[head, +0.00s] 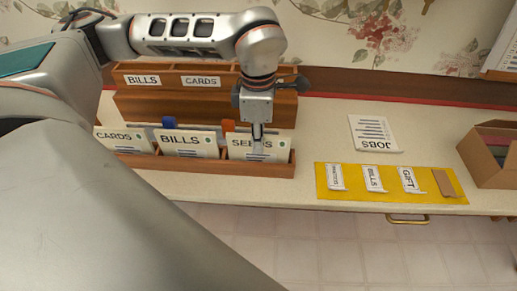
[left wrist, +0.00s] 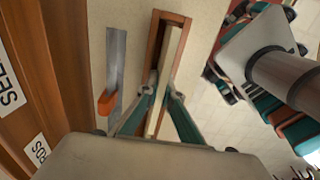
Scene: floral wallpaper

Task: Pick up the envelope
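A cream envelope marked SEEDS (head: 244,148) stands upright in the right part of a low wooden rack (head: 225,170). Cream envelopes marked BILLS (head: 186,145) and CARDS (head: 121,140) stand to its left. My left gripper (head: 257,143) points down over the SEEDS envelope and hides part of its front. In the left wrist view, my gripper's two fingers (left wrist: 163,94) are apart, on either side of the envelope's thin top edge (left wrist: 170,60) in the rack slot. Whether they touch it cannot be told. My right gripper is not in view.
A taller wooden sorter (head: 200,105) marked BILLS and CARDS stands behind the rack. A JOBS paper (head: 375,133) and a yellow mat (head: 355,184) with labelled papers lie to the right. A wooden box (head: 480,163) is at far right. Orange (head: 229,125) and blue tabs show behind the envelopes.

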